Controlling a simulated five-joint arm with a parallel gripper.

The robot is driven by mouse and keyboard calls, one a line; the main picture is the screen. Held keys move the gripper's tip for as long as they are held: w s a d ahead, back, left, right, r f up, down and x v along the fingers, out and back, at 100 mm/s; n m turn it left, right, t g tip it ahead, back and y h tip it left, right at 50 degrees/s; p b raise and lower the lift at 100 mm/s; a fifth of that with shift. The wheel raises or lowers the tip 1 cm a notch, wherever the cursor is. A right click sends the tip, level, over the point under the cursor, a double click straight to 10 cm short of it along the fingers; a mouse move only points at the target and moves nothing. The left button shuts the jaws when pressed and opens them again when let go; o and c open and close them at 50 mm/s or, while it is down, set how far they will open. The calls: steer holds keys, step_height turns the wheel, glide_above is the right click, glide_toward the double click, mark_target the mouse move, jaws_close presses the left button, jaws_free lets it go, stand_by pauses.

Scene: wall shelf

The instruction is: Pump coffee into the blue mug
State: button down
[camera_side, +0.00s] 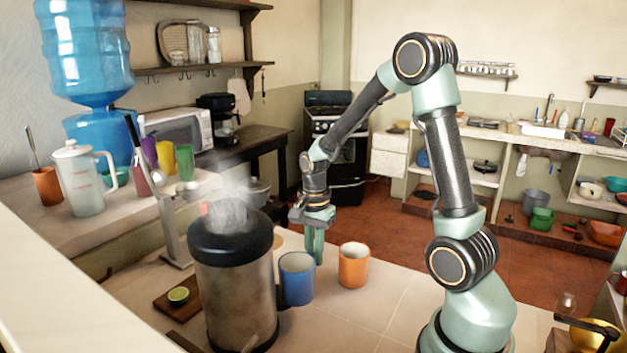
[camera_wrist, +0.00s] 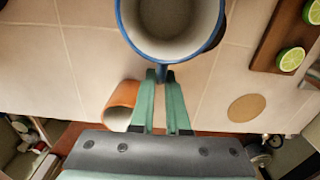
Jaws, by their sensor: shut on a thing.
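The blue mug (camera_side: 297,280) stands upright beside the right side of a large steel pot with a black top (camera_side: 232,285). I take this pot to be the coffee dispenser; steam rises over its top. My gripper (camera_side: 318,250) points down at the mug's right side. In the wrist view, my gripper's green fingers (camera_wrist: 164,105) are closed around the handle of the blue mug (camera_wrist: 122,28). The visible inside of the mug is pale, and no coffee shows. I cannot tell whether the mug touches the counter. The dispenser's spout is hidden in the side view.
An orange mug (camera_side: 354,265) stands close to the right of my gripper. A wooden board with cut lime (camera_side: 178,296) lies left of the dispenser. A metal lever press (camera_side: 172,225) stands behind it. A round tan coaster (camera_wrist: 246,108) lies on the counter.

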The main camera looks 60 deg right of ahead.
steer(key=shift+f, duration=2.5)
steer(key=shift+f, duration=0.1)
steer(key=c, duration=0.9)
jaws_free()
